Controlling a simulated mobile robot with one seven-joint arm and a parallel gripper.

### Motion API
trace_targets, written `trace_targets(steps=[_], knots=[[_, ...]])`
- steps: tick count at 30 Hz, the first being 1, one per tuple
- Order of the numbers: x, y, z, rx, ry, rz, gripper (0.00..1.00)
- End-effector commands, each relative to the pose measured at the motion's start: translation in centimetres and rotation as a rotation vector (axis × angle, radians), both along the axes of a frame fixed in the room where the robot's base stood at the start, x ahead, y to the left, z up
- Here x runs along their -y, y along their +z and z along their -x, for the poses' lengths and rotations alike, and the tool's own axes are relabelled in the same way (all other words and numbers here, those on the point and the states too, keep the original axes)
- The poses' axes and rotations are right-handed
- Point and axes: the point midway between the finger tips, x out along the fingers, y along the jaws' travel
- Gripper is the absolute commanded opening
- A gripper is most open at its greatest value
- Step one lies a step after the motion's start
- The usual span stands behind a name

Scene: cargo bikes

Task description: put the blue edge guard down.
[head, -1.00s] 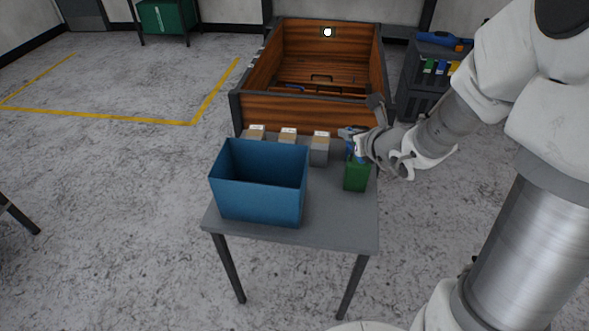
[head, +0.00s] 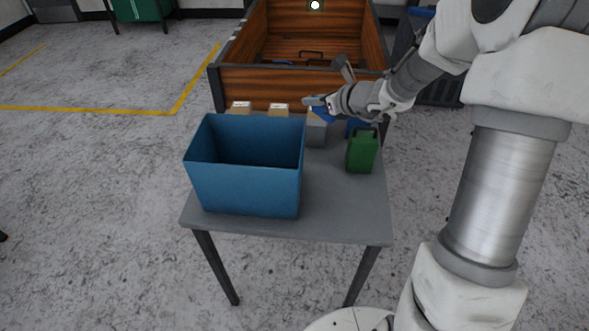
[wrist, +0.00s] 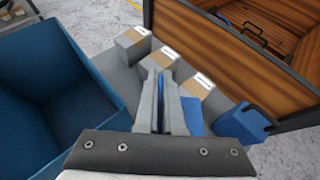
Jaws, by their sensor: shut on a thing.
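The blue edge guard (head: 321,114) is in my gripper (head: 312,102), above the back right of the grey table (head: 345,220) near the rightmost small box. In the wrist view, part of the blue edge guard (wrist: 192,117) shows beside the fingers of my gripper (wrist: 160,85); the rest is hidden by the fingers and the gripper body. My gripper is shut on it. I cannot tell whether the guard touches the box behind it.
An open blue bin (head: 245,190) fills the table's left. Cartons (head: 279,110) line the back edge. A green canister (head: 361,155) stands at the right, with a blue canister (wrist: 245,122) behind it. The wooden cargo box (head: 290,85) is beyond. The table's front right is clear.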

Motion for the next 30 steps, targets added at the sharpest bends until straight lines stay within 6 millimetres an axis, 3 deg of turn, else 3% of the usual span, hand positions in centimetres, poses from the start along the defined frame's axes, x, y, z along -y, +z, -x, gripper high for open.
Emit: trace_targets(steps=[5,15,25,30], knots=[[-0.1,-3.3,-0.1,-0.006,0.006,-0.001,0.00],[-0.2,-11.9,-0.1,-0.005,0.007,-0.002,0.00],[-0.1,-14.6,-0.1,-0.003,0.005,0.000,0.00],[-0.1,-17.4,-0.1,-0.005,0.005,-0.001,0.00]])
